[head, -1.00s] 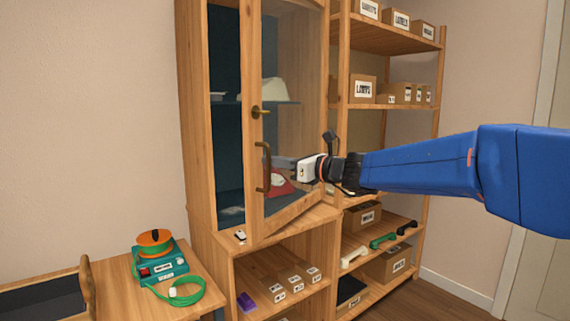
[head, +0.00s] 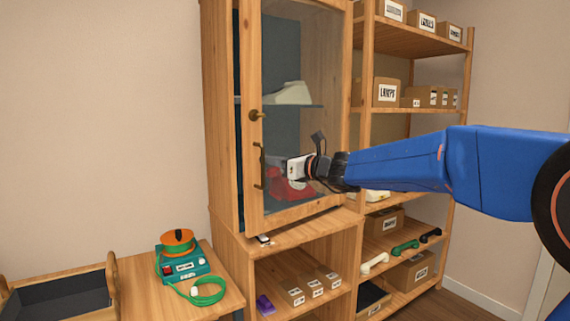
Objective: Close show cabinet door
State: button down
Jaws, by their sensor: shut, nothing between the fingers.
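The show cabinet (head: 221,130) is a tall wooden case with a dark blue interior. Its glazed wooden door (head: 254,70) is hinged on the right and stands slightly open, with a narrow dark gap at its left edge. My gripper (head: 290,168) is shut and empty, in front of the glass to the right of the handle. I cannot tell whether it touches the door. A red phone (head: 287,190) and a pale phone (head: 290,93) show through the glass.
A shelf unit with labelled boxes (head: 386,92) and handsets (head: 405,247) stands right of the cabinet. At lower left, a table holds a teal device with green cable (head: 184,268) and a dark tray (head: 62,296).

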jog(key=x, duration=0.5)
jog(key=w+x, duration=0.1)
jog(key=x, duration=0.1)
jog(key=shift+w, duration=0.2)
jog(key=shift+w+r, duration=0.15)
jog(key=shift+r, duration=0.15)
